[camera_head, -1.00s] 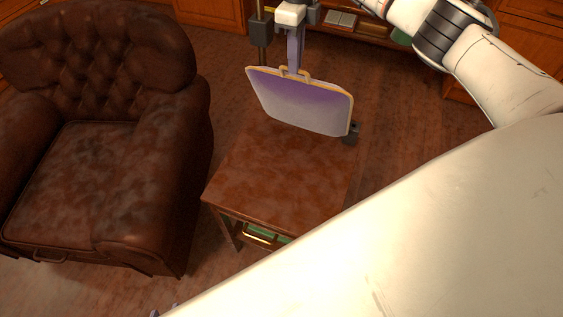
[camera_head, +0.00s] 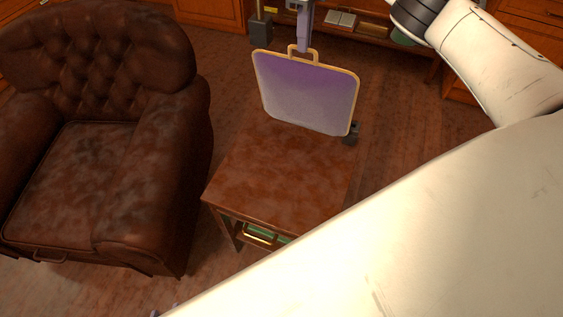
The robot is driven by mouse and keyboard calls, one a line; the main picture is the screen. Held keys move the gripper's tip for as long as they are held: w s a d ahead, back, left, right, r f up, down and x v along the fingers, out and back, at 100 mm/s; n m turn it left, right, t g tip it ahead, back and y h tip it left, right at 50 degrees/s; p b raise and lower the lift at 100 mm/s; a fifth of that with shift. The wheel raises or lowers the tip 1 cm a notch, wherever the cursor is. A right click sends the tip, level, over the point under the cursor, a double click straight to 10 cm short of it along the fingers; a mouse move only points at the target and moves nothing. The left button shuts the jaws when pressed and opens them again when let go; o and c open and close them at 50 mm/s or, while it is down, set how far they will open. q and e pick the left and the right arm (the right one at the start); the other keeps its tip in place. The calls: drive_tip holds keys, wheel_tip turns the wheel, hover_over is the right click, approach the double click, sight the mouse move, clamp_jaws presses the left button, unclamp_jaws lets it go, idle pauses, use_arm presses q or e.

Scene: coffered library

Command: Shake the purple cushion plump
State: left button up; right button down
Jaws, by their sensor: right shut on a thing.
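The purple cushion (camera_head: 305,92) hangs upright above the far part of the small wooden table, its purple face with yellow-orange piping toward me. A loop handle sits at its top edge. My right gripper (camera_head: 304,46) is shut on that loop from above. The cushion's lower edge is above the table's far edge; I cannot tell whether it touches. A small bluish tip at the bottom edge, left of the middle, seems to be my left gripper (camera_head: 165,312); the rest of it is cut off, and whether it is open or shut does not show.
The wooden side table (camera_head: 270,185) has a clear top and green items on a lower shelf (camera_head: 262,234). A brown leather armchair (camera_head: 70,180) stands to its left. A low bookcase (camera_head: 365,25) is at the back. My own white arm covers the lower right.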

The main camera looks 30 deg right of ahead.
wheel_tip(320, 180, up, 7)
drive_tip(key=shift+r, duration=0.15)
idle(0.4)
drive_tip(key=shift+a, duration=0.1)
idle(1.1)
